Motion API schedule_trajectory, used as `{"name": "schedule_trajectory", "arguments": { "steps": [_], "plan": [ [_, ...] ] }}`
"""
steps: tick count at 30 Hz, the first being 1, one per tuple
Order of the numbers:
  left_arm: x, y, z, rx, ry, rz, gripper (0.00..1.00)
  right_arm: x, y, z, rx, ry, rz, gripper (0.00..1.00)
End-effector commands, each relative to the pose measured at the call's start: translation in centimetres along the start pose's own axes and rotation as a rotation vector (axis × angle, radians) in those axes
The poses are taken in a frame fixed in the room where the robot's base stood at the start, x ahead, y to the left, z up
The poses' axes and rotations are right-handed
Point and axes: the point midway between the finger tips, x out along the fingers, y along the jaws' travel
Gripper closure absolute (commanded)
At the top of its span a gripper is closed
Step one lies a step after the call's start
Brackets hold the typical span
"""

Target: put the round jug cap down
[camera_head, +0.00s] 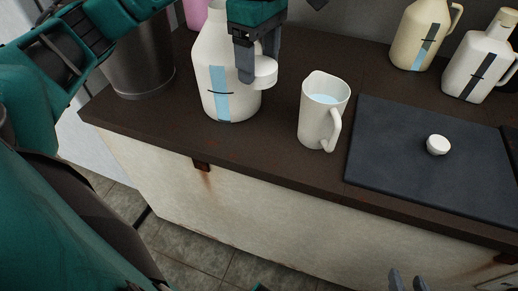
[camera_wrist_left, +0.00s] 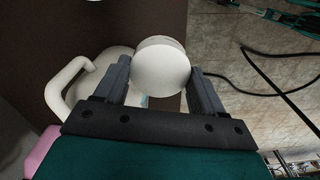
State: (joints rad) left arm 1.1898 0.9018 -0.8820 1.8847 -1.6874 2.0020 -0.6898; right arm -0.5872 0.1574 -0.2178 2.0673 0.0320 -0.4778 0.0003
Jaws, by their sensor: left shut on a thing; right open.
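My left gripper (camera_head: 257,73) is shut on a round white cap (camera_head: 265,72). It holds the cap beside the upper right of a white jug (camera_head: 212,60) with a blue stripe. In the left wrist view the cap (camera_wrist_left: 161,66) sits between the two fingers (camera_wrist_left: 160,82), with the jug's handle (camera_wrist_left: 66,90) behind to the left. Whether the cap touches the jug I cannot tell. My right gripper (camera_head: 408,281) shows only its fingertips at the bottom edge of the head view, apart and empty.
A white pitcher (camera_head: 322,112) with bluish liquid stands right of the jug. A dark mat (camera_head: 400,171) holds a small white knob-like cap (camera_head: 438,145). A cream jug (camera_head: 412,38) and a white jug (camera_head: 478,66) stand behind. A metal bucket (camera_head: 140,60) is at left. Dark counter (camera_head: 270,145) is bare along the front.

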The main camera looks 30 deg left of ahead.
Motion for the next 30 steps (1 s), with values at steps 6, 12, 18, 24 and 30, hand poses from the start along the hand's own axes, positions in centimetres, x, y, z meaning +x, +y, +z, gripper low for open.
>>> {"name": "schedule_trajectory", "arguments": {
  "steps": [6,12,18,24,30],
  "plan": [
    [3.4,-0.1,-0.2,-0.037,-0.001,-0.007,0.59,0.9,-0.1,1.1,0.006,0.005,-0.001,0.57],
    [9.0,-0.2,-0.1,-0.035,-0.002,-0.007,0.59,2.1,-0.1,3.0,0.010,0.002,0.000,0.57],
    [13.5,-0.1,-0.2,-0.036,0.000,-0.004,0.59,2.7,0.0,4.2,0.012,-0.003,0.000,0.57],
    [15.6,-0.1,-0.2,-0.036,0.000,-0.001,0.59,2.8,0.0,4.5,0.012,-0.003,0.001,0.57],
    [17.5,-0.1,-0.2,-0.034,0.000,-0.003,0.59,3.1,0.1,4.9,0.012,-0.002,0.002,0.57]
  ]
}}
